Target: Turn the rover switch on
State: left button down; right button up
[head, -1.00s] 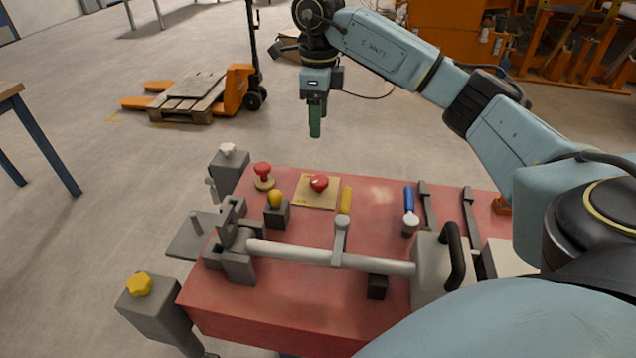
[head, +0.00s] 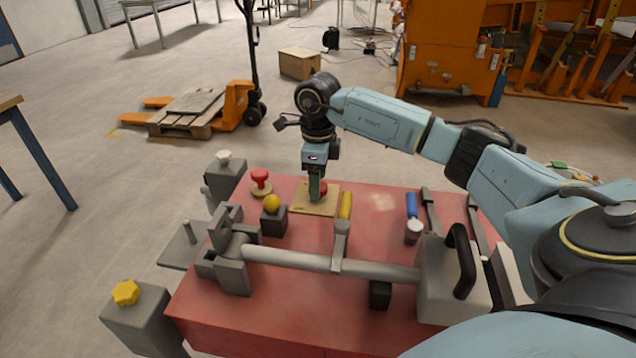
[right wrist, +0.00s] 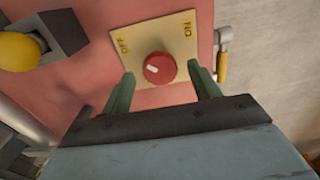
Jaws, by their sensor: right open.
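The rover switch is a round red knob (right wrist: 159,68) with a short white mark, on a square yellow plate (right wrist: 172,95). The plate has OFF lettered at its left and ON at its upper right in the right wrist view. The white mark lies on the knob's left side, the side of OFF. In the head view the knob (head: 321,187) is partly hidden behind my right gripper (head: 315,196), which points down over the plate (head: 301,206). My right gripper is open, its green fingers (right wrist: 161,76) on either side of the knob; contact cannot be told. My left gripper is out of view.
The red panel (head: 290,320) also carries a yellow ball knob (head: 271,203), a red mushroom button (head: 260,177), a yellow handle (head: 345,206), a blue handle (head: 411,204) and a long grey bar (head: 300,256). A pallet jack (head: 237,105) stands on the floor behind.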

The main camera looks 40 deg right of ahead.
jog(key=shift+f, duration=0.45)
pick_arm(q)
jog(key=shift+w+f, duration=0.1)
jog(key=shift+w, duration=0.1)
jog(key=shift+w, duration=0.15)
pick_arm(e)
jog(key=c, duration=1)
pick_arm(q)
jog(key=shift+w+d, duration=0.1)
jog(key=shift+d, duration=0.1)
pick_arm(e)
jog(key=shift+o, duration=0.2)
